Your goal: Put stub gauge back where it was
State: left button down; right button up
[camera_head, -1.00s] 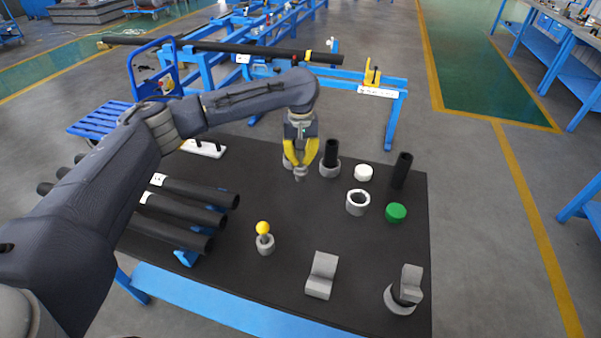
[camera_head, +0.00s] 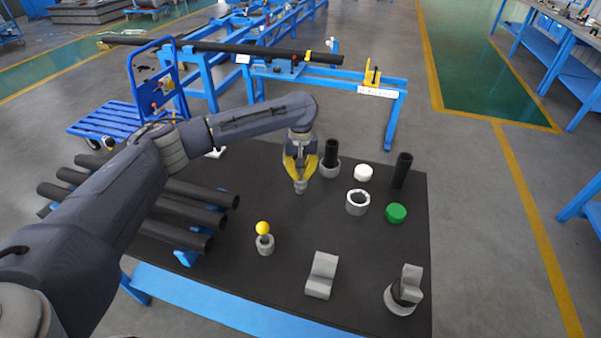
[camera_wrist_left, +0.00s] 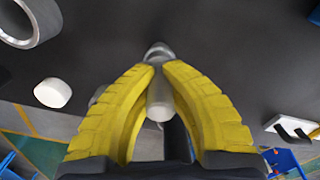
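My left gripper (camera_head: 299,172) is shut on a small grey stepped piece, which I take to be the stub gauge (camera_head: 300,187). It hangs upright below the yellow fingers, over the black table top. In the left wrist view both fingers (camera_wrist_left: 160,88) press on its pale cylindrical body (camera_wrist_left: 160,105), with a rounded metal end (camera_wrist_left: 158,50) beyond them. I cannot tell from the head view whether its lower end touches the table. My right gripper is not in view.
Right of the gripper stand a black tube in a grey collar (camera_head: 330,170), a white cap (camera_head: 363,172), a grey ring (camera_head: 357,203), a green cap (camera_head: 396,213) and a black tube (camera_head: 402,170). A yellow-ball piece (camera_head: 264,240) stands in front. Dark pipes (camera_head: 190,215) lie left.

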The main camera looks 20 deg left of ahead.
pick_arm(q)
jog(key=c, duration=1.6)
grip_release()
jog(key=shift+f, duration=0.1)
notch_tip(320, 180, up, 12)
jog(key=shift+r, duration=0.15)
